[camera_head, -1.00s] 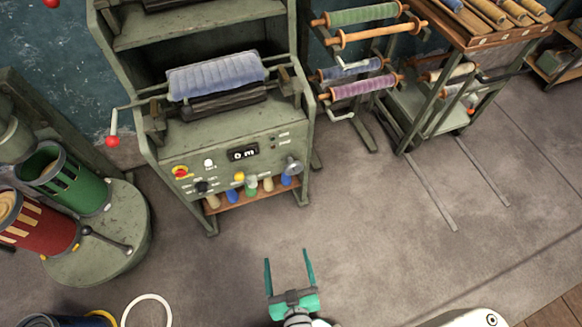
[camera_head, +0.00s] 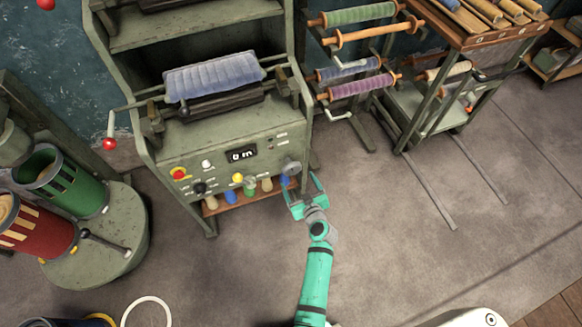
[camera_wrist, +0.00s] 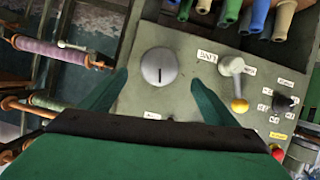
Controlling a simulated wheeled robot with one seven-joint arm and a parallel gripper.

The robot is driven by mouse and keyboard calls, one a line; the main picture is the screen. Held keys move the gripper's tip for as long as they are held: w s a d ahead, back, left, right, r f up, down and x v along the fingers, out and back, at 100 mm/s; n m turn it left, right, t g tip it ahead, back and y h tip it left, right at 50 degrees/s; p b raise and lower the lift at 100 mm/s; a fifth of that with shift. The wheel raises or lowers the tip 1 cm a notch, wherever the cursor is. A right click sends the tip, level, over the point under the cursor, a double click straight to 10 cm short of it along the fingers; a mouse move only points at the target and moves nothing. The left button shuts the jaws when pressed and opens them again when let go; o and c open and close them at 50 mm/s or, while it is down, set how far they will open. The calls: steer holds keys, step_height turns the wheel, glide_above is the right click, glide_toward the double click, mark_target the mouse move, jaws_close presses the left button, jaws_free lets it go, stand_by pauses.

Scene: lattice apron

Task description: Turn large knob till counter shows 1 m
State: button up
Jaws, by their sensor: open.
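The large knob (camera_wrist: 159,67) is a round grey knob with a dark mark line. In the wrist view it sits between and beyond my gripper's fingertips, with clear space on both sides. In the head view the knob (camera_head: 291,168) is at the right of the green machine's front panel. My gripper (camera_head: 303,184) is open in front of it, fingers toward the panel; it also shows in the wrist view (camera_wrist: 158,90). I see no contact with the knob. The counter (camera_head: 241,155) is a black display with white characters that appear to read "0 m".
Left of the knob in the head view are a yellow-tipped lever (camera_head: 238,178), a black knob (camera_head: 199,187) and a red button (camera_head: 178,173). A spool rack (camera_head: 358,88) stands to the right. The floor in front is clear.

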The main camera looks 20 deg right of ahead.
mark_target(295, 171)
steer(key=x, duration=1)
steer(key=shift+w+d+f, duration=0.1)
steer(key=shift+w+f, duration=0.1)
steer(key=shift+w, duration=0.05)
steer(key=c, duration=1.1)
steer(key=shift+o, duration=0.2)
steer(key=m+y, duration=0.3)
steer(key=m, duration=0.1)
steer(key=shift+m, duration=0.4)
steer(key=m+y, duration=0.1)
steer(key=m, duration=0.1)
steer(key=shift+r+m+t+y, duration=0.1)
steer(key=shift+m+t+y, duration=0.2)
steer(key=shift+y, duration=0.1)
steer(key=shift+m+t+y, duration=0.4)
steer(key=shift+m+y, duration=0.5)
steer(key=shift+m, duration=0.6)
